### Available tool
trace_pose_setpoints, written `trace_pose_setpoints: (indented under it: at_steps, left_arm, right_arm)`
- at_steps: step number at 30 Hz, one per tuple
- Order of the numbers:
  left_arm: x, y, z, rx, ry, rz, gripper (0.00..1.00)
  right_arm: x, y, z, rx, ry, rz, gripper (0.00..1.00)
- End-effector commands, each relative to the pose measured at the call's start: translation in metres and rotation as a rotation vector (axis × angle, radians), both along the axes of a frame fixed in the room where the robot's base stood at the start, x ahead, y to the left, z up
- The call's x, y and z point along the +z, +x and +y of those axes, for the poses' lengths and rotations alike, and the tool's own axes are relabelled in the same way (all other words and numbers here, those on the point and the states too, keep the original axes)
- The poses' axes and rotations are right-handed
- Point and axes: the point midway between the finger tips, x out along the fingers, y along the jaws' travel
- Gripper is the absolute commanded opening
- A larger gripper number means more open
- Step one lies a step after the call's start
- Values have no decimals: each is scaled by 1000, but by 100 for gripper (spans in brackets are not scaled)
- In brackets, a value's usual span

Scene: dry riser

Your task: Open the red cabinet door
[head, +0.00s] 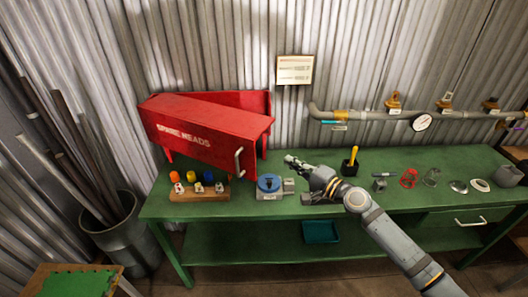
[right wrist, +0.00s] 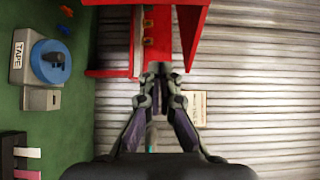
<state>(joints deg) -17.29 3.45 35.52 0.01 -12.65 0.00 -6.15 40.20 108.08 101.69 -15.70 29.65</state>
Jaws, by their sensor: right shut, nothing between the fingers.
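The red cabinet (head: 195,128), lettered SPARE HEADS, stands on the green bench against the wall. A pale bar handle (head: 239,163) is at the right end of its front. A second red panel (head: 258,100) shows behind, at an angle to the lettered part. In the right wrist view a gap between red panels (right wrist: 191,35) shows small orange things inside, so the cabinet looks partly open. My right gripper (head: 291,160) is right of the cabinet, apart from the handle. Its shut, empty fingertips (right wrist: 160,72) overlap the gap's near end in the right wrist view. My left gripper is not visible.
The tape holder (head: 269,186) and a rack of coloured knobs (head: 198,190) stand in front of the cabinet. A black holder with a yellow handle (head: 350,163) is to the right. A pipe (head: 370,115) runs along the wall. Bench space behind my gripper is clear.

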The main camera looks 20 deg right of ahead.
Motion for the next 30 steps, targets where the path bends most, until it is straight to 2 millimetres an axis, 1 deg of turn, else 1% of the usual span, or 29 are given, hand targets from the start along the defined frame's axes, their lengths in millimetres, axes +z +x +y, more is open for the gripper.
trace_pose_setpoints:
  at_steps: [1, 3, 5, 8, 11, 17, 20, 21, 24, 30]
  left_arm:
    - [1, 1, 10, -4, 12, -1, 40]
    - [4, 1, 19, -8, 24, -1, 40]
    - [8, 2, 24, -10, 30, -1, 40]
    - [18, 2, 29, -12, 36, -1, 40]
    - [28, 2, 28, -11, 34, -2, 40]
    - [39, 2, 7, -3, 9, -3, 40]
    - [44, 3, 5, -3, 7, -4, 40]
    - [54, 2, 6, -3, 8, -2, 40]
    - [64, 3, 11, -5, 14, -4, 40]
    - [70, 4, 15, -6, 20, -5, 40]
  right_arm:
    - [1, 0, 0, 0, 1, 0, 0]
    - [2, 2, 1, -1, 2, -1, 0]
    - [4, 6, 2, -2, 4, -4, 0]
    - [6, 18, 7, -4, 8, -4, 0]
    - [7, 37, 17, -4, 9, -3, 0]
    - [6, 76, 37, 0, 5, -2, 0]
    - [5, 94, 46, 1, 6, -1, 0]
    - [6, 85, 52, 3, 2, 2, 0]
    - [5, 73, 62, 2, 1, 2, 0]
    - [2, 63, 71, 0, 0, 0, 0]
